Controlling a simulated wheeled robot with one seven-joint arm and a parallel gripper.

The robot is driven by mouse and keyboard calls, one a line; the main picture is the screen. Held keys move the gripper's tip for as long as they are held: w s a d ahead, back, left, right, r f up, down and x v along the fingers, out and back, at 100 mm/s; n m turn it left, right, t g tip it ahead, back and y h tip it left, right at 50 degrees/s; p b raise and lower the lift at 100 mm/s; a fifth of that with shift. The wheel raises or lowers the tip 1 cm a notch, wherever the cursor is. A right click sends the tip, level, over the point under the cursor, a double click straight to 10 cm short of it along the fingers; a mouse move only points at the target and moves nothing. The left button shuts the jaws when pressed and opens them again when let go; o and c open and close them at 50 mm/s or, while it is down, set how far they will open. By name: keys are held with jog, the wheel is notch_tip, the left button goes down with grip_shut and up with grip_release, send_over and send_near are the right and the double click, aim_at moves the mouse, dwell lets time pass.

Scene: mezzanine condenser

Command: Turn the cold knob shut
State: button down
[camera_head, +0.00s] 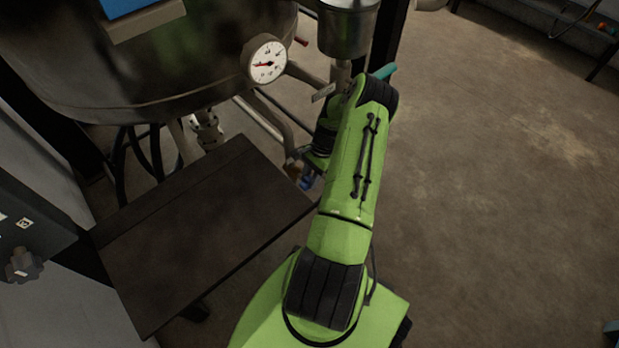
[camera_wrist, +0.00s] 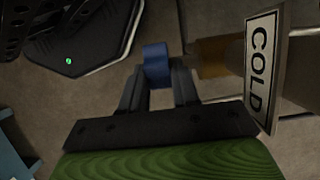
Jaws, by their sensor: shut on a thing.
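In the wrist view, the blue cold knob (camera_wrist: 157,64) sits between the fingertips of my gripper (camera_wrist: 158,78). The gripper is shut on the knob, and the two dark fingers touch it from either side. A brass-coloured fitting (camera_wrist: 220,60) lies just right of the knob. A white tag reading COLD (camera_wrist: 262,68) stands beside it at the right. In the head view, a small blue part of the knob (camera_head: 307,182) shows low beside my green arm. My gripper is mostly hidden there behind the arm.
A large metal vessel with a round gauge (camera_head: 267,61) fills the upper left. A dark flat table (camera_head: 200,235) stands left of my arm. Pipes (camera_head: 265,118) run under the vessel. A panel with a dark knob (camera_head: 24,265) is at far left. The floor (camera_head: 500,200) at right is clear.

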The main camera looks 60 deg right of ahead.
jog(key=shift+d+f+y+b, duration=0.2)
jog(key=shift+y+b, duration=0.3)
jog(key=shift+y, duration=0.3)
jog(key=shift+a, duration=0.1)
jog(key=c, duration=0.9)
grip_release()
jog(key=shift+r, duration=0.1)
